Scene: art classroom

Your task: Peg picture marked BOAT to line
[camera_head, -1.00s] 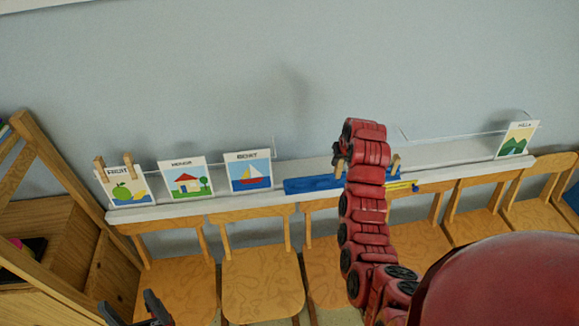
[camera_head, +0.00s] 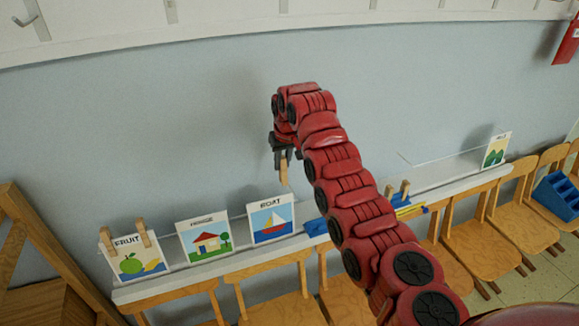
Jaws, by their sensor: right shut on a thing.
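The picture marked BOAT (camera_head: 271,219), a sailboat on blue water, stands on the white ledge against the wall, right of the house picture. No peg shows on it. My right gripper (camera_head: 282,154) is shut on a wooden peg (camera_head: 284,173), which points down just above the top right part of the BOAT picture. I cannot tell if the peg touches the card. A thin line (camera_head: 440,158) shows at the right above the ledge; its part near BOAT is hard to make out. My left gripper is out of view.
The FRUIT picture (camera_head: 133,258) has two wooden pegs at its top edge. The house picture (camera_head: 204,239) and a mountain picture (camera_head: 496,150) also stand on the ledge (camera_head: 200,268). Wooden chairs (camera_head: 485,240) line the front.

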